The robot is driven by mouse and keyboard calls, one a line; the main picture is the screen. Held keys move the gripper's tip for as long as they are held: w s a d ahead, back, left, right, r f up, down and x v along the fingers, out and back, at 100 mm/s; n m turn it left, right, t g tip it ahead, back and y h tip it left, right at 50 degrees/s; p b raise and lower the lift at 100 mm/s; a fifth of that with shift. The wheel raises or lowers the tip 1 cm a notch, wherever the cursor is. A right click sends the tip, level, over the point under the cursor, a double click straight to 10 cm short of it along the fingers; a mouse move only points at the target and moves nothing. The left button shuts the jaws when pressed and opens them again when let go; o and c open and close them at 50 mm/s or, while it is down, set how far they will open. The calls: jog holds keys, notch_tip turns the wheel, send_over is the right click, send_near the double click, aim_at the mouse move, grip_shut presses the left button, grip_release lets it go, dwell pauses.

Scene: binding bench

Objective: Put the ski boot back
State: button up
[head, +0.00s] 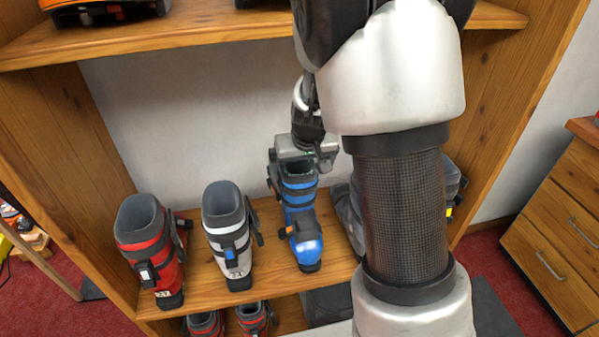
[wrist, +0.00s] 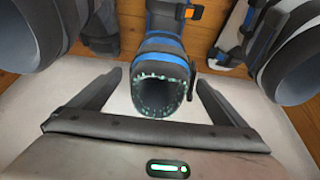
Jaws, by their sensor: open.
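A blue ski boot with dark bands and an orange-tipped strap (head: 299,210) stands upright on the middle wooden shelf, between a white boot and a grey one. My gripper (head: 306,158) is at the top of its cuff. In the wrist view, the open, round cuff of the blue boot (wrist: 162,68) lies between the two spread fingers of my gripper (wrist: 158,79). The fingers are apart, with a gap showing at each side of the cuff.
A white boot (head: 228,235) and a red boot (head: 150,250) stand left of it on the shelf (head: 265,275). A grey boot (head: 349,215) is partly hidden behind my arm. An upper shelf (head: 215,31) overhangs, and more boots sit below. A drawer cabinet (head: 558,230) stands right.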

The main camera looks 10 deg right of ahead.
jog(key=p+v, duration=0.2)
jog(key=v, duration=0.6)
jog(key=shift+s+r, duration=0.15)
jog(key=shift+r, duration=0.2)
jog(key=s+r, duration=0.6)
jog(key=s, duration=0.5)
jog(key=s+r+t, duration=0.1)
jog(key=s+r, duration=0.6)
jog(key=s, duration=0.5)
jog(key=shift+a, duration=0.45)
jog(key=shift+r, duration=0.1)
notch_tip(320, 180, up, 16)
jog(key=p, duration=1.5)
jog(key=shift+f+p, duration=0.25)
jog(key=shift+p, duration=0.05)
